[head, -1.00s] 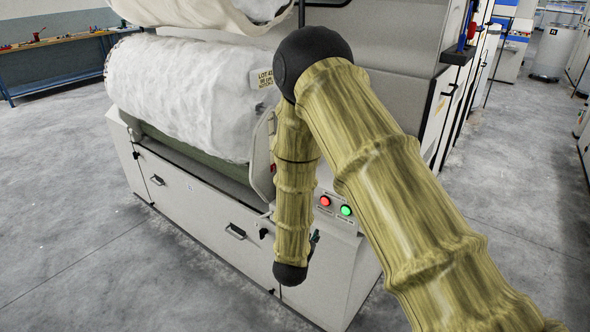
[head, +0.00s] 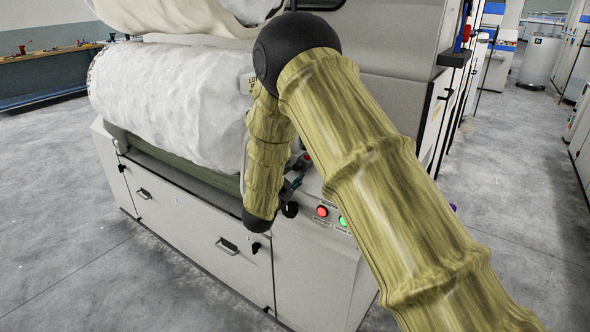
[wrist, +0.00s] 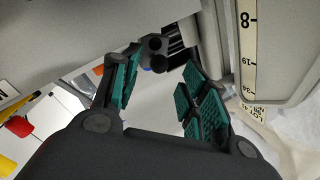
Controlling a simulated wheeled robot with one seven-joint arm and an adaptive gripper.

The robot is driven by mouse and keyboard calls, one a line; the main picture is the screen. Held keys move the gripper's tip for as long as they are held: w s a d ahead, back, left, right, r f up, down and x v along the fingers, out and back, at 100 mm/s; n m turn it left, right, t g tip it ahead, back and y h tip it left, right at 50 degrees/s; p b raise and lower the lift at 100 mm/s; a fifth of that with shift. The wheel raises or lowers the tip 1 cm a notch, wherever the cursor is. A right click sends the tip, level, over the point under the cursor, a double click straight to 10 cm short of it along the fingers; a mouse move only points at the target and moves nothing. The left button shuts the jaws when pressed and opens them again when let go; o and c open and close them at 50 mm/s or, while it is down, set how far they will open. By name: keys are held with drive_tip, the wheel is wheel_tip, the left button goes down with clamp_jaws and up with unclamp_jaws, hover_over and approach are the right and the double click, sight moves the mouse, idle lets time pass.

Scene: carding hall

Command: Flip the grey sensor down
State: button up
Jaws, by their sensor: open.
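In the wrist view a small dark grey piece with two round black faces (wrist: 155,48), likely the sensor, sits just beyond my fingertips near the top middle. My gripper (wrist: 158,88) is open, with teal pads on both fingers and nothing between them. The dark piece is ahead of the gap, and I cannot tell whether a finger touches it. In the head view my gripper (head: 292,188) is mostly hidden behind my arm, beside the end of the white fibre roll. The sensor cannot be made out there.
The machine's pale cabinet (head: 190,232) stands below the white roll (head: 165,100). Red (head: 322,211) and green (head: 342,221) buttons lie close to my gripper. A panel with a number scale (wrist: 248,45) is close on the right of the wrist view. The floor at left is clear.

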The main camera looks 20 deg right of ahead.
sight(295, 169)
drive_tip(key=shift+x, duration=2)
drive_tip(key=shift+s, duration=0.1)
clamp_jaws()
